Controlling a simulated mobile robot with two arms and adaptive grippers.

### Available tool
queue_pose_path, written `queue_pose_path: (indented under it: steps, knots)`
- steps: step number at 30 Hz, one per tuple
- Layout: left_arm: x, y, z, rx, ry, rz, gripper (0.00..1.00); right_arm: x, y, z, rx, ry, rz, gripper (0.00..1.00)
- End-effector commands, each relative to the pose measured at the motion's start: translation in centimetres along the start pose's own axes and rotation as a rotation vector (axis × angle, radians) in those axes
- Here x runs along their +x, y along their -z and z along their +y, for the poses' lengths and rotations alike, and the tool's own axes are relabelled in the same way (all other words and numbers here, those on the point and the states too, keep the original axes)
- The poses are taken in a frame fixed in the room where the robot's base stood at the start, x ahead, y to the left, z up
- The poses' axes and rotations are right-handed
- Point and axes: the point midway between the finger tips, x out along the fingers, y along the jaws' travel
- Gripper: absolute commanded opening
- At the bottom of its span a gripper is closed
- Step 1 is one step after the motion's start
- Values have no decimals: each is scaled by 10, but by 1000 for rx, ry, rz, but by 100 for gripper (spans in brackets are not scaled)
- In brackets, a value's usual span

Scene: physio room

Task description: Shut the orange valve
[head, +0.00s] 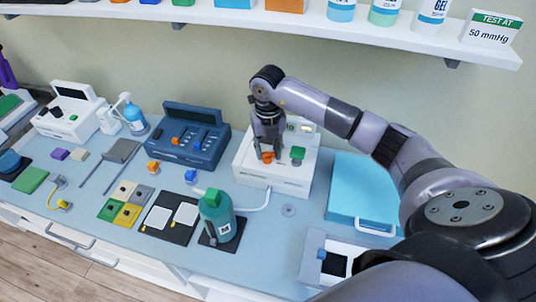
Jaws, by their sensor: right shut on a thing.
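The orange valve (268,157) sits on top of a white device (272,179) near the back wall. My right gripper (266,154) points down from above and is shut on the orange valve; the fingers hide part of it, and I cannot tell which way the valve is turned. A green valve (298,153) stands just right of it on the same device, apart from the gripper. My left gripper is not in view.
A teal bottle (218,214) stands in front of the device, with a white hose beside it. A blue case (357,187) lies to the right. A dark blue console (190,136) stands to the left. A white shelf (380,30) with bottles hangs above the arm.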

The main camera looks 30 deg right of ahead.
Motion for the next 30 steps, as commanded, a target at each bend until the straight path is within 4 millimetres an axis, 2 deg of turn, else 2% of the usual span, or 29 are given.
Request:
queue_pose_path:
  steps: [1, 15, 30]
  knots:
    - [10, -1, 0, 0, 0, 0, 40, 3, -2, -1, -45, 0, -5, 5]
    - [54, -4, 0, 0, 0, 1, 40, 3, -2, 0, -492, 0, -5, 5]
    - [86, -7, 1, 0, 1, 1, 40, 1, -3, 1, -905, 0, -5, 5]
